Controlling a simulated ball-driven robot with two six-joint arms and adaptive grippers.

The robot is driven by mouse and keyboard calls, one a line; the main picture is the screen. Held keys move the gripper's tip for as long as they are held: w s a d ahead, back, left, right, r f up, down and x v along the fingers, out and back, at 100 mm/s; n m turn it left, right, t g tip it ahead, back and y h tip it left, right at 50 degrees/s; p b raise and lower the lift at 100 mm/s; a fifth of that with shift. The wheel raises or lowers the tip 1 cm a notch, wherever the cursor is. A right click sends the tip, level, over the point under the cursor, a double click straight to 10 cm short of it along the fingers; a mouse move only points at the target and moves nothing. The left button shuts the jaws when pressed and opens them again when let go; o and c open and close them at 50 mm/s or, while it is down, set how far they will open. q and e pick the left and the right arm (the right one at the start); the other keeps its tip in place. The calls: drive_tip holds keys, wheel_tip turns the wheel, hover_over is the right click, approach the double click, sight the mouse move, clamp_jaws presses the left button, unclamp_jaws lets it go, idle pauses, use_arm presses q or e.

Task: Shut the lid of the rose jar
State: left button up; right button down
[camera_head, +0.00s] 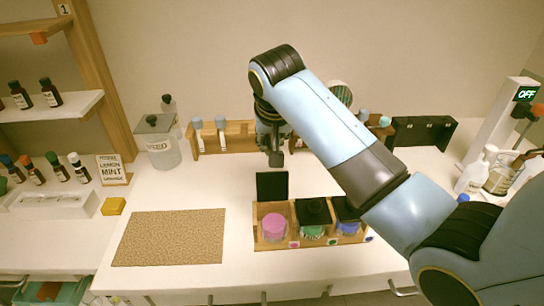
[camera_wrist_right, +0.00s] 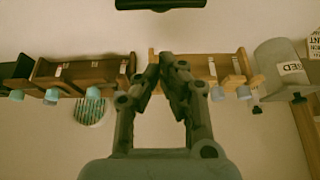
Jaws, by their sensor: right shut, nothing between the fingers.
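The jar with pink contents (camera_head: 273,227), which I take as the rose jar, stands in the left compartment of a wooden rack (camera_head: 272,245). Its black lid (camera_head: 272,186) stands upright, open, at the jar's back edge. My right gripper (camera_head: 275,160) is shut and empty, just above and behind the raised lid, apart from it in the head view. In the wrist view its fingertips (camera_wrist_right: 172,58) meet, and a dark edge (camera_wrist_right: 160,4), probably the lid, shows at the top. My left gripper is not in view.
Green-content (camera_head: 313,232) and blue-content (camera_head: 348,228) jars beside it have black lids down. A tan mat (camera_head: 170,237) lies left. Behind are a wooden holder with droppers (camera_head: 238,138) and a grey-lidded container (camera_head: 158,145). White counter is clear around the rack's front.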

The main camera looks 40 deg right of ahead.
sight(272, 184)
drive_tip(key=x, duration=0.6)
use_arm(q)
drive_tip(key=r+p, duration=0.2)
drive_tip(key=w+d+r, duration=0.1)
drive_tip(key=shift+p, duration=0.4)
use_arm(e)
drive_tip(key=s+a, duration=0.1)
drive_tip(key=s+a+r, duration=0.1)
drive_tip(key=s, duration=0.1)
drive_tip(key=shift+s, duration=0.1)
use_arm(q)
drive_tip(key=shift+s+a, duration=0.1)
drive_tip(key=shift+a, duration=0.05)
